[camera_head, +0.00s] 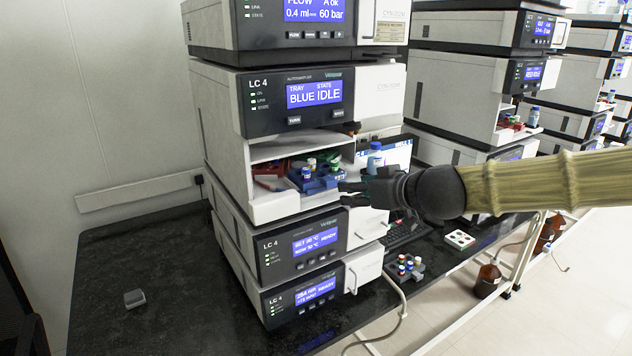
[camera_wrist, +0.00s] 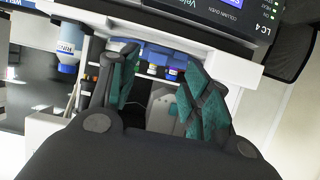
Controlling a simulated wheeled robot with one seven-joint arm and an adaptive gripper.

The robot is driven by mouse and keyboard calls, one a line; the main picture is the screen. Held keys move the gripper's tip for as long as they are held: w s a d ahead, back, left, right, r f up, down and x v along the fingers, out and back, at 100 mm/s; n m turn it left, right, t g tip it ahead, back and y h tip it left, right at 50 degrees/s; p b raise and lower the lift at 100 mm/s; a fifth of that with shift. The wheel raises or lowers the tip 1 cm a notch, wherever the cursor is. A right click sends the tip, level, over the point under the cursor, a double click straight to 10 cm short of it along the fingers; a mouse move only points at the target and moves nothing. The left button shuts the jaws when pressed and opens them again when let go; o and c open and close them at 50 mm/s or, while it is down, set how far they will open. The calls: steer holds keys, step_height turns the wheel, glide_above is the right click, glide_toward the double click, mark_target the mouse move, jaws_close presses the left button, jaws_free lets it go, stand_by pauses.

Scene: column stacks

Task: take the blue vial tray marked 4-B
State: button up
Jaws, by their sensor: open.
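A blue vial tray (camera_head: 322,184) with several capped vials sits in the open compartment of the LC 4 autosampler (camera_head: 303,100). A 4-B mark is not readable. Its display reads tray BLUE, state IDLE. My gripper (camera_head: 352,190) is at the right side of the compartment opening, close to the tray's right end. In the wrist view, the gripper (camera_wrist: 160,72) is open, its green-padded fingers apart. The blue tray (camera_wrist: 160,58) shows beyond and between the fingertips, with vials along it. I cannot tell whether the fingers touch it.
A red tray (camera_head: 268,183) lies left of the blue one inside the compartment. A blue-capped bottle (camera_head: 375,160) stands right of the opening, near my gripper. A grey vial rack (camera_head: 405,270) and a white block (camera_head: 459,239) are on the bench. The left bench is mostly clear.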

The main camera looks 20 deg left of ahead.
mark_target(330, 179)
steer(key=shift+w+a+f+p, duration=0.2)
steer(key=shift+w+a+p, duration=0.2)
steer(key=shift+w+a, duration=0.6)
steer(key=shift+w+a+f+p, duration=0.15)
steer(key=shift+w+a+p, duration=0.2)
steer(key=shift+w+a, duration=0.6)
steer(key=shift+w+a+f+p, duration=0.1)
steer(key=shift+w+a+p, duration=0.3)
steer(key=shift+a, duration=0.3)
steer(key=shift+w+a+p, duration=0.25)
steer(key=shift+a+p, duration=0.25)
steer(key=shift+a, duration=0.15)
steer(key=shift+p+x, duration=0.35)
steer(key=shift+x, duration=0.9)
steer(key=c, duration=1)
